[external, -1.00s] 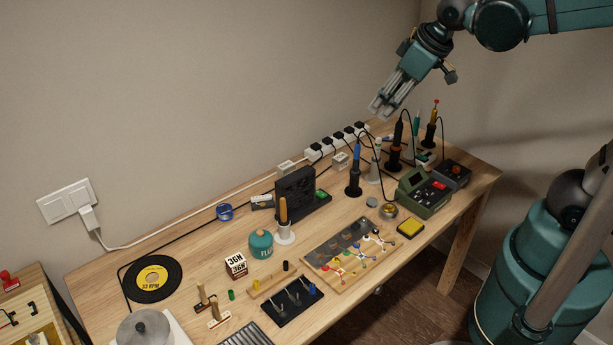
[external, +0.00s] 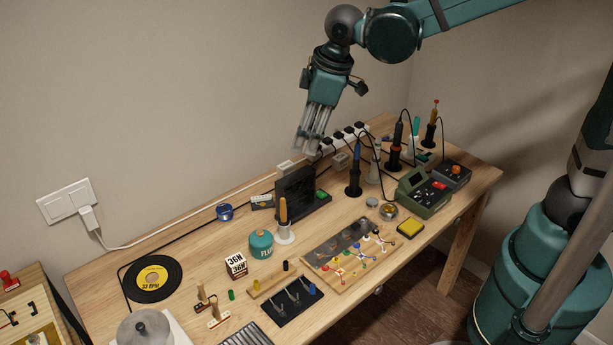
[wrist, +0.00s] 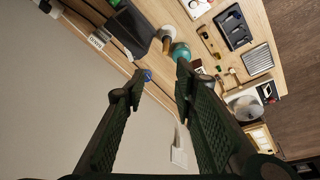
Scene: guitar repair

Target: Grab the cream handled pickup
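The pale tool does not show in the wrist view.
A green station (external: 425,192) is in front, and a black box (external: 295,192) to the left.

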